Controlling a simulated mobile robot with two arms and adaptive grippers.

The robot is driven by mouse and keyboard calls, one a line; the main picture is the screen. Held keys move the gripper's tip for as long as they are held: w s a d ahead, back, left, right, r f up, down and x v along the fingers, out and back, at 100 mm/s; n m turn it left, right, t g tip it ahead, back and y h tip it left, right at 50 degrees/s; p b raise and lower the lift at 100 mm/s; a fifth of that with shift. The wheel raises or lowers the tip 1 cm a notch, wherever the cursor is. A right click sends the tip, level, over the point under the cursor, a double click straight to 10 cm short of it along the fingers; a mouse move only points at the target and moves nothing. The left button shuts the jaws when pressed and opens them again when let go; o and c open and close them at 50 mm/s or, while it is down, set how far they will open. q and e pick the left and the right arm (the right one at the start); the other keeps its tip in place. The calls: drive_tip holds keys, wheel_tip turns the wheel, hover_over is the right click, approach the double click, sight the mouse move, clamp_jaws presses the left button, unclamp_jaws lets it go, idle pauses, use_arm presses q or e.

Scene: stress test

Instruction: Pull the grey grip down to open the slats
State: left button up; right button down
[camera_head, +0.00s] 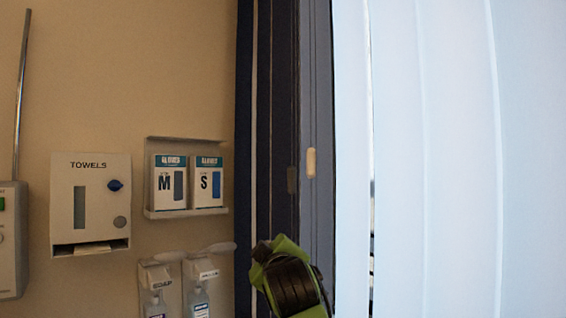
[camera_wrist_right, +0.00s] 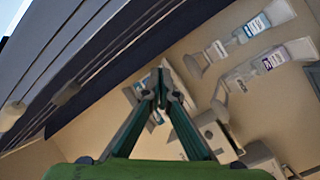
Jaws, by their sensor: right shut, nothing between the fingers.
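The grey grip (camera_head: 292,179) is a small dark grey piece on a cord in front of the dark slats, left of a cream grip (camera_head: 311,162). In the right wrist view the grey grip (camera_wrist_right: 66,92) is left of my fingers, and the cream grip (camera_wrist_right: 11,115) is at the left edge. My right gripper (camera_wrist_right: 162,78) is shut and empty, apart from both grips. In the head view only its green and black body shows, below the grips; its fingertips are not clear there. The pale slats (camera_head: 450,150) hang at the right. My left gripper is not in view.
A towel dispenser (camera_head: 90,205), a shelf with two glove boxes (camera_head: 187,182) and two bottle dispensers (camera_head: 180,285) are on the beige wall at the left. In the right wrist view the bottles (camera_wrist_right: 265,60) lie right of my fingers.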

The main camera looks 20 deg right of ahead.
drive_tip(key=s+r+t+h, duration=0.1)
drive_tip(key=s+r, duration=0.2)
drive_tip(key=r, duration=0.6)
drive_tip(key=s+r+t, duration=0.2)
drive_tip(key=s+r, duration=0.1)
drive_tip(key=r, duration=0.7)
drive_tip(key=p+x, duration=0.8)
drive_tip(key=x, duration=0.3)
drive_tip(key=shift+n, duration=0.4)
drive_tip(key=s+d+f, duration=0.1)
drive_tip(key=s+d+f+p, duration=0.1)
drive_tip(key=shift+d+f, duration=0.35)
drive_tip(key=shift+f, duration=0.05)
drive_tip(key=shift+a, duration=0.1)
wheel_tip(320, 180, down, 25)
drive_tip(key=b, duration=1.4)
drive_tip(key=shift+r, duration=0.35)
